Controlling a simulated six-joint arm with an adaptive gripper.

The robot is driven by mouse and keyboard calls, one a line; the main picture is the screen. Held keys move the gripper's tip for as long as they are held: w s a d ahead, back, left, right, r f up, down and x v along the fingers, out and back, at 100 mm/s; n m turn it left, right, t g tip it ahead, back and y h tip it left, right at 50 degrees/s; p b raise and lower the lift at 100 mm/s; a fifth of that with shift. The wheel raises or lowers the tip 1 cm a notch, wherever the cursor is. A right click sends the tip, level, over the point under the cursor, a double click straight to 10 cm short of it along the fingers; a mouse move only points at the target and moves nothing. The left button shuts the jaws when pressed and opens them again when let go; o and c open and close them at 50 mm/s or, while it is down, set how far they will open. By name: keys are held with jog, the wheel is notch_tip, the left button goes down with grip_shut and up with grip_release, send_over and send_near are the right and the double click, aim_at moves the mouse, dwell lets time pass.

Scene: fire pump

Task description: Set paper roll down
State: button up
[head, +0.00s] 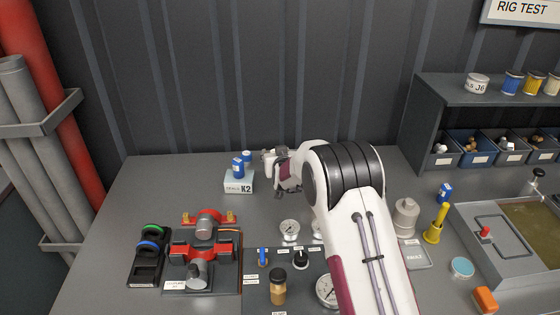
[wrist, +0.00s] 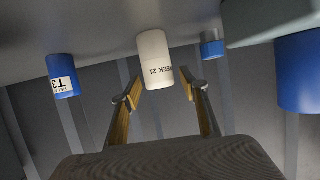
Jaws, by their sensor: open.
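The paper roll is a white cylinder (wrist: 155,58) marked "WEEK 21" in the wrist view. One end of it meets the grey table surface (wrist: 110,20), which fills the top of that view. My gripper (wrist: 158,88) is open, with one finger to each side of the roll's free end and a gap visible at both sides. In the head view my gripper (head: 281,172) is low over the back of the table, just right of the K2 box (head: 238,186). A small white shape (head: 268,158) at its tip looks like the roll, partly hidden by the gripper.
Blue cylinders stand close by: one marked T3 (wrist: 63,77), a small one (wrist: 212,48) and a large one (wrist: 300,75) at the right edge. In the head view, a red valve assembly (head: 205,250) and gauges (head: 290,229) lie nearer. The table's back left is clear.

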jog(key=v, duration=1.1)
jog(key=shift+s, duration=0.2)
dwell(0.8)
jog(key=shift+r, duration=0.15)
jog(key=s+d+r+g, duration=0.25)
jog(key=s+r, duration=0.35)
jog(key=s, duration=0.4)
jog(key=s+d+r+g, duration=0.1)
jog(key=s+d+r, duration=0.2)
jog(key=s+r, duration=0.55)
jog(key=s+d+f+g, duration=0.1)
jog(key=s+d, duration=0.1)
jog(key=s, duration=0.8)
jog(key=s+d+f+g, duration=0.1)
jog(key=s+g, duration=0.1)
jog(key=s, duration=0.9)
jog(key=s+d+f+g+h, duration=0.1)
jog(key=s+d, duration=0.1)
jog(key=s, duration=0.9)
jog(key=shift+d+m, duration=0.3)
jog(key=shift+m, duration=0.1)
